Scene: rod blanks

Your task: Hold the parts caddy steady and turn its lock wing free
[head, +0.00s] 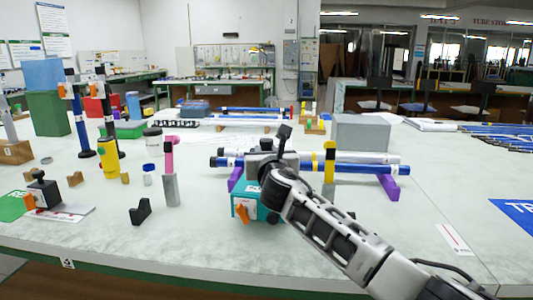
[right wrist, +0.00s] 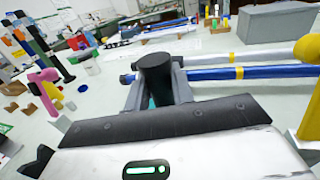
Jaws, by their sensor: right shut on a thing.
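The parts caddy (head: 251,187) is a teal box on the table, mostly behind and below my right arm in the head view. Its orange lock wing (head: 242,213) sits on a pale plate on the near face and looks tilted. My right gripper (head: 264,163) is over the top of the caddy. In the right wrist view the right gripper (right wrist: 157,88) is shut on a black round handle (right wrist: 156,65), with a little teal showing below. The handle's join to the box is hidden. My left gripper is in neither view.
Blue and white rods (head: 345,169) lie on purple supports (head: 390,187) just behind the caddy. A pink-topped grey post (head: 170,185) and a black notched block (head: 140,211) stand to its left. A grey box (head: 360,133) is behind.

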